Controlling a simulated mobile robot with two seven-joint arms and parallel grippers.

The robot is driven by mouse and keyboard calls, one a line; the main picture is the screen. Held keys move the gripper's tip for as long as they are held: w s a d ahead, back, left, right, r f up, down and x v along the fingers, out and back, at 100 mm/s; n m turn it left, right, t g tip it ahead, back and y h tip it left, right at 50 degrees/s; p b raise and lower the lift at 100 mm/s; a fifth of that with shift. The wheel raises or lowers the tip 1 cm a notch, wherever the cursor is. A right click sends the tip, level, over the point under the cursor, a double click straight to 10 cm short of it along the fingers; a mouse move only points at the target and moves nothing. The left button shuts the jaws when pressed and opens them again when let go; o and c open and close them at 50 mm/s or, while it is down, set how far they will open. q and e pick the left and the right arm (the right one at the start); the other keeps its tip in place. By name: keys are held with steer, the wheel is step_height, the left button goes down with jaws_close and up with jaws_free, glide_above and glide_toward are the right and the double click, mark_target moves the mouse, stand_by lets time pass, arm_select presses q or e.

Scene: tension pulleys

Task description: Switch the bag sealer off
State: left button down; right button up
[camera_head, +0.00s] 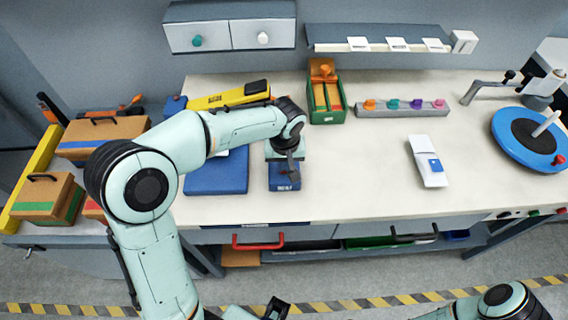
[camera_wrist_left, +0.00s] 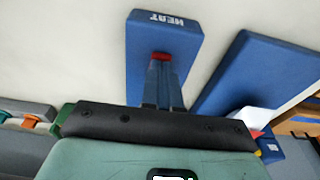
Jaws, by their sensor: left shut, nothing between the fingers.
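A small blue box labelled HEAT (camera_head: 284,186) stands near the front of the bench. I take it to be the bag sealer's switch box. It also shows in the left wrist view (camera_wrist_left: 163,30), with a red switch (camera_wrist_left: 161,56) on its top face. My left gripper (camera_head: 290,170) is over this box, pointing down, shut and empty. In the left wrist view its fingertips (camera_wrist_left: 163,68) are right at the red switch and partly cover it. I cannot tell whether they touch it or which way the switch is set.
A blue slab (camera_head: 216,176) lies just left of the box. A yellow tool (camera_head: 225,98), a green bin (camera_head: 327,108) and a grey strip of coloured knobs (camera_head: 402,109) are behind. A white card with a blue patch (camera_head: 428,162) lies right. The bench between is clear.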

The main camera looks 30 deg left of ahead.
arm_select(q)
steer(key=shift+f, duration=0.4)
arm_select(e)
steer(key=shift+s+f, duration=0.2)
steer(key=shift+f, duration=0.15)
arm_select(q)
steer(key=shift+r, duration=0.15)
arm_select(e)
steer(key=shift+r, duration=0.1)
arm_select(q)
steer(key=shift+r+p, duration=1.75)
steer(key=shift+r, duration=1.65)
arm_select(e)
steer(key=w+r, duration=0.2)
steer(key=r, duration=0.2)
steer(key=shift+w+r, duration=0.3)
steer(key=shift+w, duration=0.1)
